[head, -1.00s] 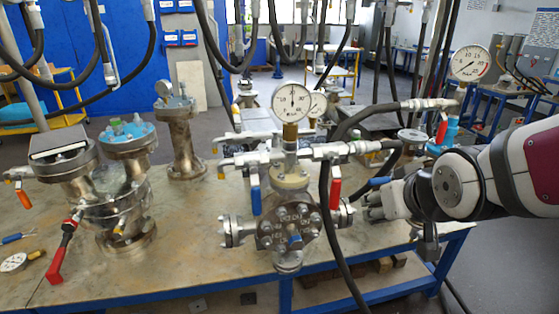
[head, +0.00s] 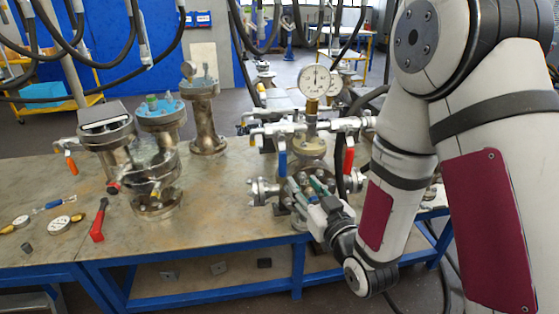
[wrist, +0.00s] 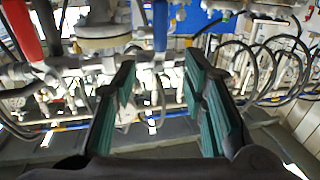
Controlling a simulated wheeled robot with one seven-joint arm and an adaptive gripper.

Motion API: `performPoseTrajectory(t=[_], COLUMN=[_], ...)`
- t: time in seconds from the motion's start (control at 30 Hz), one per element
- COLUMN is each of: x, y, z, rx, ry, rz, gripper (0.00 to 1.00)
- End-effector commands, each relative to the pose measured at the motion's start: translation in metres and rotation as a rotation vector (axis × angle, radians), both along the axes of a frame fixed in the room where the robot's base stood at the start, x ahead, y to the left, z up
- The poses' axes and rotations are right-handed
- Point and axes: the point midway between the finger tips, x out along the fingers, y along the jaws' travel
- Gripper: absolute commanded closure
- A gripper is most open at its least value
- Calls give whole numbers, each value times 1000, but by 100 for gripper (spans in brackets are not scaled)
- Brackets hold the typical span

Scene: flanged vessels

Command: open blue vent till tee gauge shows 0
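The tee gauge (head: 315,80) stands on a brass stem above the flanged vessel. Its needle points roughly straight up, and the numbers are too small to read surely. The blue vent handle (head: 282,163) hangs down from the left valve on the tee. My gripper (head: 302,186) is in front of the vessel, just below and right of that handle. In the wrist view, my gripper (wrist: 160,62) is open, with green-padded fingers apart. The blue handle (wrist: 160,25) shows ahead between the fingertips and slightly above them, not clasped. My gripper hides much of the vessel's front.
A red handle (head: 348,160) hangs right of the blue one; it also shows in the wrist view (wrist: 22,30). A second gauge is partly hidden behind the tee gauge. Another flanged vessel (head: 155,190) and a red lever (head: 99,220) are left on the bench.

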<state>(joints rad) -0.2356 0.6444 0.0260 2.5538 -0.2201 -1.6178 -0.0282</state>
Motion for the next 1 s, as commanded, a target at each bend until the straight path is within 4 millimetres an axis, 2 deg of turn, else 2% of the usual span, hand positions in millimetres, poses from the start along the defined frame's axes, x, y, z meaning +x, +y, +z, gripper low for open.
performPoseTrajectory(t=[0.47, 0.8, 1.0], x=[27, 83, 110], y=[13, 44, 57], z=[-3, 1, 1], rx=[3, 4, 3], ry=[-8, -6, -5], rz=[1, 1, 0], gripper=[61, 61, 61])
